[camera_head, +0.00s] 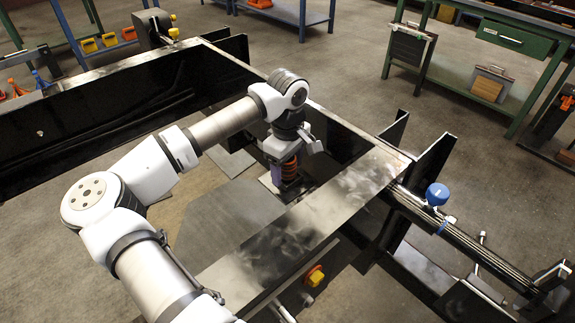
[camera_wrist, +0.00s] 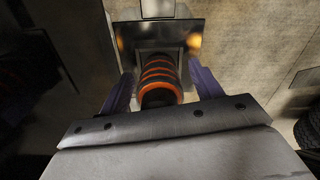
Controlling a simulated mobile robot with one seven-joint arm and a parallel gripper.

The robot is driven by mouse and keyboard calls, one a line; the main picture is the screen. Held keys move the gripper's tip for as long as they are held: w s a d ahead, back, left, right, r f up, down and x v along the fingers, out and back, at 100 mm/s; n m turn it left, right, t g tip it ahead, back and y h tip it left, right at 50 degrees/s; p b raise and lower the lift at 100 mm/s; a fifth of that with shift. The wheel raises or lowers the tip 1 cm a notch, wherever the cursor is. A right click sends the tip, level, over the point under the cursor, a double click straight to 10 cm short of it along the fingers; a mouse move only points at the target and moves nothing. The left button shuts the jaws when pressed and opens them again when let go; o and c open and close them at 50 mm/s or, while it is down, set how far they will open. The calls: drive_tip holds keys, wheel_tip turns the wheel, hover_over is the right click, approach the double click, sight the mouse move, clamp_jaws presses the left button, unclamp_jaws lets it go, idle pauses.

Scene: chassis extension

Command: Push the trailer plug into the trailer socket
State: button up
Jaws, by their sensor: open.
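A black plug with orange rings (camera_wrist: 160,75) stands between the two purple fingers of my gripper (camera_wrist: 161,70) in the wrist view. The fingers are spread, with a gap on each side of the plug. Beyond the plug is a dark plate with a grey metal part (camera_wrist: 158,32); I cannot tell whether this is the trailer socket or how far the plug sits in it. In the head view the orange-ringed plug (camera_head: 290,169) shows beside my gripper (camera_head: 284,177), inside the chassis frame. The plug's far end is hidden.
Black chassis beams (camera_head: 335,205) surround my gripper closely. A yellow-and-red knob (camera_head: 315,275) sits on the near beam, and a blue knob (camera_head: 437,194) at the right. A green workbench (camera_head: 500,40) stands at the back right. Open floor (camera_head: 340,75) lies behind the frame.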

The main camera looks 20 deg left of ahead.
wheel_tip(320, 180, up, 14)
drive_tip(key=shift+f+b, duration=0.1)
drive_tip(key=shift+b, duration=0.7)
